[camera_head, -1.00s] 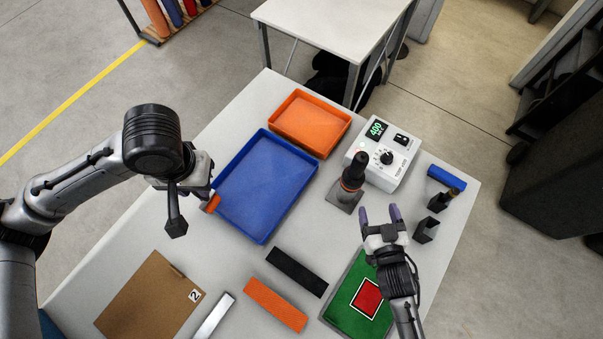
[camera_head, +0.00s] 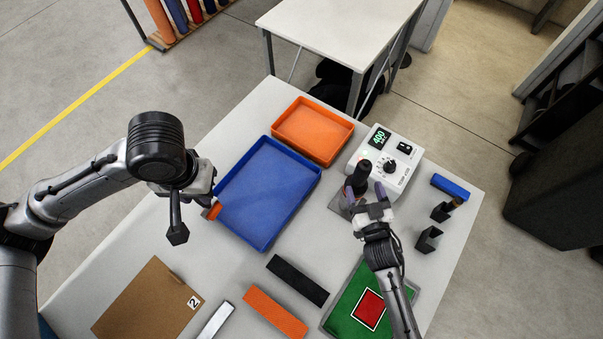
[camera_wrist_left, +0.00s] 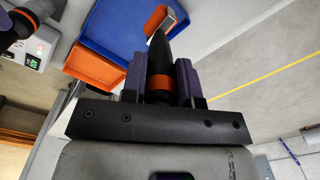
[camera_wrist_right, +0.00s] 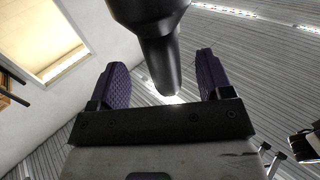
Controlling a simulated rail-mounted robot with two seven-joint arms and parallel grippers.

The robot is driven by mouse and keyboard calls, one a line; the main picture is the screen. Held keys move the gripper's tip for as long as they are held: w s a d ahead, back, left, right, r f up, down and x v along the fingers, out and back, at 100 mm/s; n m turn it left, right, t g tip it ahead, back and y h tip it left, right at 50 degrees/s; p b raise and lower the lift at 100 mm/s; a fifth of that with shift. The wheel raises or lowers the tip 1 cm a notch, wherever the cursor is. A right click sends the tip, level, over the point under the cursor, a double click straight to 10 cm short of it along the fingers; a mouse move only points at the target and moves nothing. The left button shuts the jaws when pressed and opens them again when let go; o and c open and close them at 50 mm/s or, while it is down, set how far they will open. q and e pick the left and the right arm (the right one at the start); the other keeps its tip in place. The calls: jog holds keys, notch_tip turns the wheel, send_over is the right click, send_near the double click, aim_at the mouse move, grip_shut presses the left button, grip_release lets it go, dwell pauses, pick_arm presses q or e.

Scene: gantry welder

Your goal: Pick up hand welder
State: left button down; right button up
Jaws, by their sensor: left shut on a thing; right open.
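The hand welder (camera_head: 358,179) is a dark, rounded tool standing upright on a grey stand in front of the white control unit (camera_head: 385,162). My right gripper (camera_head: 365,192) is open at the welder and partly hides its lower part and stand. In the right wrist view the welder's dark barrel (camera_wrist_right: 160,45) shows between the spread purple fingers, apart from both. My left gripper (camera_head: 205,190), left of the blue tray, is shut on a dark tapered tool with an orange band (camera_wrist_left: 159,83).
A blue tray (camera_head: 263,248) and an orange tray (camera_head: 277,128) lie behind centre. Black and orange strips, a green board (camera_head: 350,325) and a cardboard sheet (camera_head: 150,300) lie in front. Small black holders (camera_head: 428,240) and a blue roll (camera_head: 450,186) stand right of the welder.

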aim_at(362, 183)
jog(key=shift+w+a+r+p, duration=0.1)
jog(key=shift+w+a+p, duration=0.15)
jog(key=shift+w, duration=0.9)
jog(key=shift+w+a+p, duration=0.2)
jog(key=shift+w, duration=0.95)
jog(key=c, duration=1.3)
grip_shut()
jog(key=shift+r, duration=0.1)
